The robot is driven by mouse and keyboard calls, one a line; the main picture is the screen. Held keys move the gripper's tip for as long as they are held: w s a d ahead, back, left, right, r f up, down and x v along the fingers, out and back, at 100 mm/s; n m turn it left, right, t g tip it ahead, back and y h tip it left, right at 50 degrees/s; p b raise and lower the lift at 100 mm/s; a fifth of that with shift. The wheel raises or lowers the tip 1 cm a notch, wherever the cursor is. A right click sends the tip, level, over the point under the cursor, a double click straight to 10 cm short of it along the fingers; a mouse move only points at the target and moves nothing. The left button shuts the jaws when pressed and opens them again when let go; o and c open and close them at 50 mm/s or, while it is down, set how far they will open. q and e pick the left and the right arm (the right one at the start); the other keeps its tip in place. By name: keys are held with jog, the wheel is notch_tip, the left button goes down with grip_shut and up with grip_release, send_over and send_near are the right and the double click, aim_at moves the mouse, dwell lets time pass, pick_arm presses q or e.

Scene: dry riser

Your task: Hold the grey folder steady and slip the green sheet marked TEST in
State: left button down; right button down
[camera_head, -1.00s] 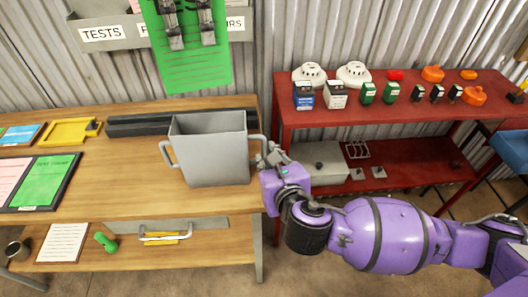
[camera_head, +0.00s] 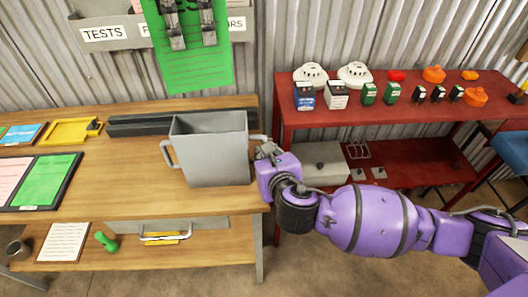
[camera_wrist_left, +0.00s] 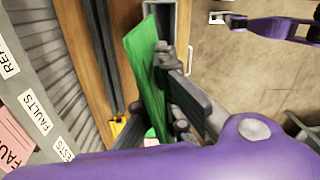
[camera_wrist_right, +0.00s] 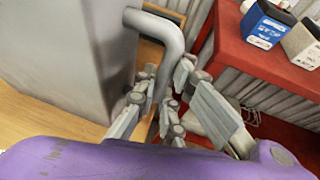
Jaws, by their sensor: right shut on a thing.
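The grey folder (camera_head: 213,160) is an open-topped, box-like holder with a handle on each side, standing upright on the wooden bench. My right gripper (camera_head: 266,150) is shut on its right handle; the right wrist view shows the fingers around the handle (camera_wrist_right: 165,45). My left gripper (camera_head: 190,42) hangs at the top of the head view with the green sheet (camera_head: 195,72). The sheet also shows in the left wrist view (camera_wrist_left: 143,70). I see ruled lines but cannot read TEST.
A wall rack (camera_head: 108,50) labelled TESTS is behind the sheet. A black board (camera_head: 68,187) with pink and green sheets, a yellow tray (camera_head: 68,132) and a dark bar (camera_head: 150,124) lie on the bench. A red shelf (camera_head: 400,120) with detectors and small boxes stands at right.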

aim_at(199, 64)
pick_arm(q)
jog(key=shift+f, duration=0.15)
jog(key=shift+f+m, duration=0.55)
jog(key=shift+f, duration=1.25)
jog(key=shift+f+m, duration=0.55)
jog(key=shift+f, duration=6.7)
jog(key=c, duration=1.9)
grip_release()
jog(key=shift+o, duration=0.2)
notch_tip(199, 64, up, 12)
